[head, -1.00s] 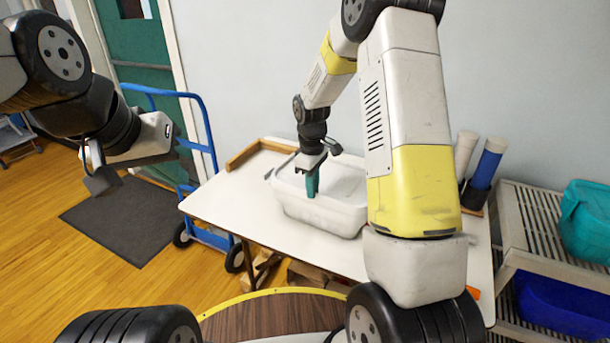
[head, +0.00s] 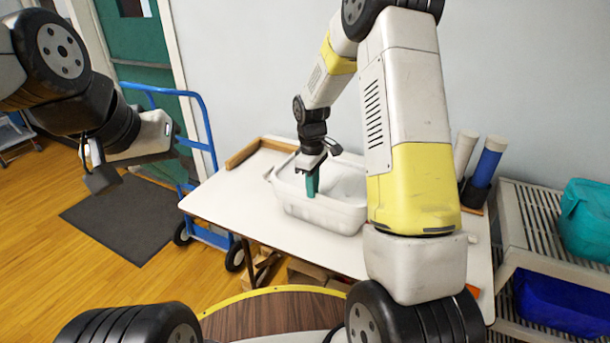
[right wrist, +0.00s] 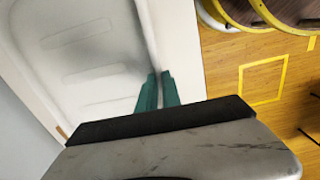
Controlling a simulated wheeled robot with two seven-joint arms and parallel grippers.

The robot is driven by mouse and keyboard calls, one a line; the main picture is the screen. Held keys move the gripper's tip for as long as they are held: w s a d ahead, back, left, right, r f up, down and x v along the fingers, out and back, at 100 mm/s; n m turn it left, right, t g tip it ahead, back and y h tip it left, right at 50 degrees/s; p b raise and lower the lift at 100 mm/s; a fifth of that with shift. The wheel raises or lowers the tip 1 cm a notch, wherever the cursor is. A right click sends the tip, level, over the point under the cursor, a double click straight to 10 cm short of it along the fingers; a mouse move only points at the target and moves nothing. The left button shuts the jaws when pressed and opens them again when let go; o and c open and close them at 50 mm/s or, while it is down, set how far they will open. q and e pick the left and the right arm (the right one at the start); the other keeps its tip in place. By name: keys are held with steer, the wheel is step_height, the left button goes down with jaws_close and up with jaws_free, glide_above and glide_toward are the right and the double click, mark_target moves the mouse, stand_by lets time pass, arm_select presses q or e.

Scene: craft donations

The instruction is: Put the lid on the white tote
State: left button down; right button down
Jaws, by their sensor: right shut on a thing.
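The white tote (head: 325,217) stands on the white table, partly behind my right arm. A white ribbed panel, which I take for the lid (right wrist: 70,50), fills much of the right wrist view. In the head view, lid and tote are white on white, so I cannot tell how the lid sits on the rim. My right gripper (head: 313,190) points down at the tote's near long side. Its green fingers (right wrist: 158,75) are shut on the panel's edge. My left gripper (head: 100,180) hangs far left, away from the table; its opening is unclear.
The white table (head: 225,200) is clear left of the tote. A wooden strip (head: 243,153) lies at its back left. A blue hand truck (head: 205,125) stands left of the table. White and blue rolls (head: 485,165) stand at the right, beside a rack (head: 530,225) with bins.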

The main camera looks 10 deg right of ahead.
steer(key=c, duration=1.5)
jaws_free()
steer(key=shift+o, duration=0.2)
steer(key=shift+r, duration=0.15)
step_height(320, 180, up, 8)
steer(key=shift+r, duration=0.1)
steer(key=s+d+r+m+t+y, duration=0.1)
steer(key=s+r+m+t, duration=0.15)
steer(key=s+r, duration=0.6)
steer(key=s+r+m+t, duration=0.2)
steer(key=s+r+m, duration=0.1)
steer(key=s, duration=0.5)
steer(key=s+r+m+t+y, duration=0.1)
steer(key=s+r+m, duration=0.3)
steer(key=s, duration=0.4)
steer(key=shift+d+r+t+y, duration=0.3)
steer(key=shift+r+t, duration=0.15)
steer(key=shift+r, duration=0.15)
